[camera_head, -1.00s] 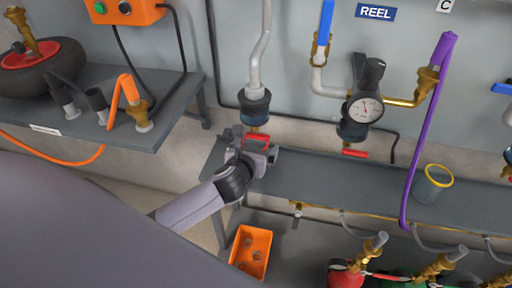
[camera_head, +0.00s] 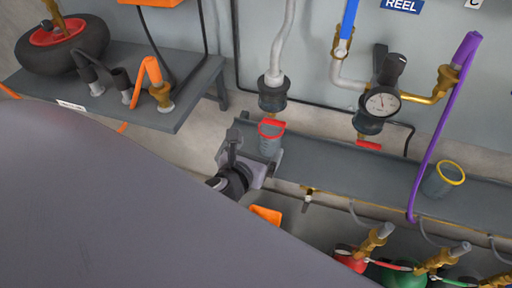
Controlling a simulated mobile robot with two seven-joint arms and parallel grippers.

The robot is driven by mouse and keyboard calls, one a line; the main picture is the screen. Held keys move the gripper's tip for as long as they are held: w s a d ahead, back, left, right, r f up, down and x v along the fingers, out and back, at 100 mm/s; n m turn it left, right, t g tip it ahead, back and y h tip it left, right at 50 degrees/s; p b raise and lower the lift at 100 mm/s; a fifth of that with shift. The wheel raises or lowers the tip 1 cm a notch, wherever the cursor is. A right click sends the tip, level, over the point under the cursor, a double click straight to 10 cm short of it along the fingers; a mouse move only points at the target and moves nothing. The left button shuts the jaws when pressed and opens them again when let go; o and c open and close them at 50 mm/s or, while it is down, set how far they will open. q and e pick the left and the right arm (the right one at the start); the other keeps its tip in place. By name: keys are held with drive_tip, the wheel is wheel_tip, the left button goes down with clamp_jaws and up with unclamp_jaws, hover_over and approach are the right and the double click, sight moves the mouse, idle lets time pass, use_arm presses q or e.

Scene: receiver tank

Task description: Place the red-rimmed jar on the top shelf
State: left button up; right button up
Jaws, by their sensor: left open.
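The red-rimmed jar (camera_head: 269,146), a grey cup with a red rim, stands upright on the long grey lower shelf (camera_head: 335,172) below a wall pipe outlet. My left gripper (camera_head: 254,158) is open at the near side of the jar, its fingers close to the jar's lower body. I cannot tell whether they touch it. A higher grey shelf (camera_head: 196,92) is at the upper left, with a black wheel and fittings on it. My right gripper is not in view.
A yellow-rimmed jar (camera_head: 442,180) stands farther right on the lower shelf. A purple hose (camera_head: 437,140) hangs beside it. A gauge (camera_head: 382,103) and pipes overhang the shelf. An orange bin (camera_head: 266,214) and red and green tanks are below.

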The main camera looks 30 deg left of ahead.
use_arm(q)
drive_tip(key=s+d+f+n+g+h, duration=0.1)
drive_tip(key=s+f+n, duration=0.4)
drive_tip(key=n, duration=1.1)
drive_tip(key=s+d+f+n+g+h, duration=0.2)
drive_tip(key=s+n, duration=0.5)
drive_tip(key=n, duration=0.8)
wheel_tip(320, 180, down, 3)
drive_tip(key=shift+d+f+n+h, duration=0.2)
drive_tip(key=shift+d+n+h, duration=0.2)
drive_tip(key=shift+d+h, duration=0.5)
drive_tip(key=shift+a, duration=0.15)
wheel_tip(320, 180, up, 9)
drive_tip(key=a+p, duration=0.1)
drive_tip(key=p, duration=1)
drive_tip(key=shift+s+a+p, duration=0.2)
drive_tip(key=shift+s+p, duration=0.15)
drive_tip(key=shift+s, duration=0.1)
drive_tip(key=shift+d, duration=0.1)
